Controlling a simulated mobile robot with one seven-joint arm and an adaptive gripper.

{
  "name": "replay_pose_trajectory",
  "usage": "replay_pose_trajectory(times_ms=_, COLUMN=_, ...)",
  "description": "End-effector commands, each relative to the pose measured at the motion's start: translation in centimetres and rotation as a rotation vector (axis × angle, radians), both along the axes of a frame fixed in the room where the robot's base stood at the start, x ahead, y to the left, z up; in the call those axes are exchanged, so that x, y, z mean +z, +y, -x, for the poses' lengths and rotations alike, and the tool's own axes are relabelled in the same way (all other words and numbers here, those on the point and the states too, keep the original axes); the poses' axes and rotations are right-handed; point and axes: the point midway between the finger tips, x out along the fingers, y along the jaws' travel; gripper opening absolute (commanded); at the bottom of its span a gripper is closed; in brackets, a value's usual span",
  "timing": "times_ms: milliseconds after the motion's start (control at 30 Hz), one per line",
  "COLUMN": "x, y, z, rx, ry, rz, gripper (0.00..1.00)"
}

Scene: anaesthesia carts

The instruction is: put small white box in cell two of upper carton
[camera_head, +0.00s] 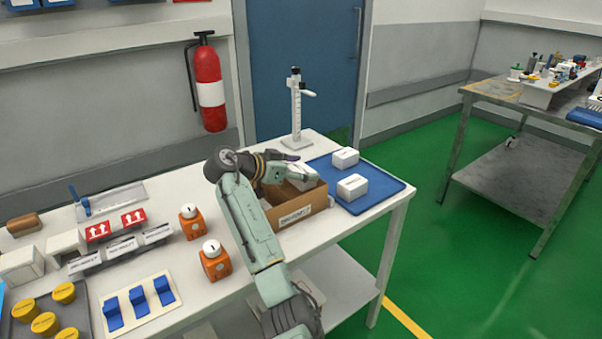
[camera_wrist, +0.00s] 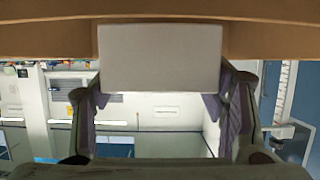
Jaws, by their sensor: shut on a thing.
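My gripper (camera_head: 292,168) is shut on a small white box (camera_wrist: 160,58), which looks grey in the wrist view and sits between the two fingers. The brown carton (camera_head: 287,219) stands open on the white cart top, with a white label on its front. The gripper and held box are at the carton's opening; white also shows there in the head view (camera_head: 303,180). A brown carton face (camera_wrist: 265,40) runs behind the box in the wrist view. The carton's cells are hidden, so I cannot tell which one the box is over or in.
A blue tray (camera_head: 383,192) right of the carton holds two white boxes (camera_head: 345,157) (camera_head: 352,187). A white stand (camera_head: 296,115) rises behind. Orange blocks with white knobs (camera_head: 215,264) stand to the left. A fire extinguisher (camera_head: 208,85) hangs on the wall.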

Motion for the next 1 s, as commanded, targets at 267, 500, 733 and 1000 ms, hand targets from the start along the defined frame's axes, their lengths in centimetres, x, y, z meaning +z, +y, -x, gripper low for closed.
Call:
replay_pose_trajectory(times_ms=267, x=-0.1, y=0.0, z=0.0, rx=0.000, ry=-0.002, rz=0.000, gripper=0.36)
replay_pose_trajectory(times_ms=500, x=-0.8, y=0.0, z=0.0, rx=0.000, ry=-0.003, rz=0.000, gripper=0.36)
replay_pose_trajectory(times_ms=733, x=-1.1, y=0.0, z=0.0, rx=0.000, ry=-0.002, rz=0.000, gripper=0.68)
replay_pose_trajectory(times_ms=1000, x=-1.0, y=0.0, z=0.0, rx=0.000, ry=-0.002, rz=0.000, gripper=0.85)
